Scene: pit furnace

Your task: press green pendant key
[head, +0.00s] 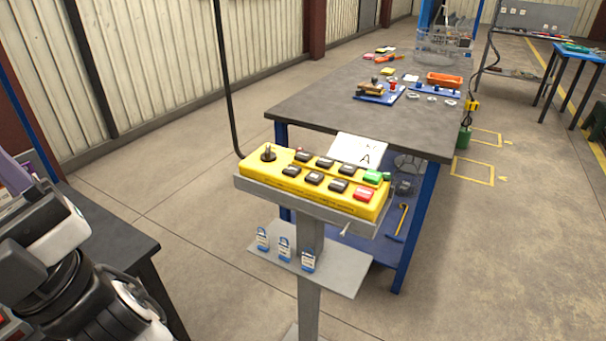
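The yellow pendant (312,184) lies in a grey tray on top of a grey post, near the middle of the head view. Its green key (373,177) is at the right end of the back row, just behind a red key (363,194). Several black keys and a small lever at the left end also show on the pendant. A black cable runs up from its left end. My arm shows at the lower left, well apart from the pendant. My gripper's fingertips cannot be made out, and nothing covers the green key.
A shelf (325,271) with several blue-and-white padlocks juts from the post below the pendant. A dark workbench (320,105) with blue legs stands behind, bearing parts and an orange tray (444,79). A dark table (105,228) is at left. The floor right of the post is clear.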

